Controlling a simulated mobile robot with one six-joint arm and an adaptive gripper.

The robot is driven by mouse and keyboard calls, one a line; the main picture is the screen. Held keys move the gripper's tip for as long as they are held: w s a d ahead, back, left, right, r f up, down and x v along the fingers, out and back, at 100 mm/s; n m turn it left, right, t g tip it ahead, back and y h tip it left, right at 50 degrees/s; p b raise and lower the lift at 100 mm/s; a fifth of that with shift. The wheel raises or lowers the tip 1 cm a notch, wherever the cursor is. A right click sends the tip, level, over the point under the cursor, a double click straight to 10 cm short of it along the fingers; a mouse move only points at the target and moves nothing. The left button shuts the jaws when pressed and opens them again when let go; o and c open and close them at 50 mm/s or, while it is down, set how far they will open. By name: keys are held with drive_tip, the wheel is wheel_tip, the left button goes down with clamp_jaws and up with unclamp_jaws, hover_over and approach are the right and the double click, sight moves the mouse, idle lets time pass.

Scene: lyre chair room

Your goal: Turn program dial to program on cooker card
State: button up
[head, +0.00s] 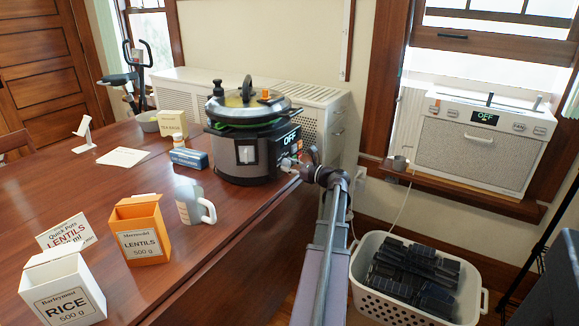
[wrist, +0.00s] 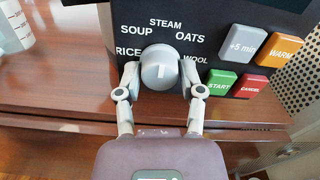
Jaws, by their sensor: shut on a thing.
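The cooker (head: 236,155) is a dark and silver pot on the wooden table, its display reading OFF. In the wrist view its panel shows the grey round program dial (wrist: 160,66), ringed by the words RICE, SOUP, STEAM, OATS and WOOL. A small mark shows on the dial face; I cannot tell for sure which program it points to. My gripper (wrist: 160,78) is shut on the dial, one finger on each side. It also shows in the head view at the cooker's front (head: 292,164). A white card (head: 67,232) reads Quick Pots LENTILS; its lower part is partly hidden.
In front of the card stand a RICE box (head: 62,290) and an orange LENTILS box (head: 139,232). A grey mug (head: 190,204) stands left of the cooker. Beside the dial are the +5 min, WARM, START and CANCEL buttons (wrist: 243,44). A white basket (head: 370,300) is on the floor.

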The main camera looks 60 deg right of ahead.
drive_tip(key=n, duration=0.4)
drive_tip(key=shift+d, duration=0.1)
drive_tip(key=shift+n, duration=1.8)
drive_tip(key=o, duration=1.2)
drive_tip(key=shift+w, duration=0.1)
drive_tip(key=shift+c, duration=0.2)
drive_tip(key=s, duration=1.2)
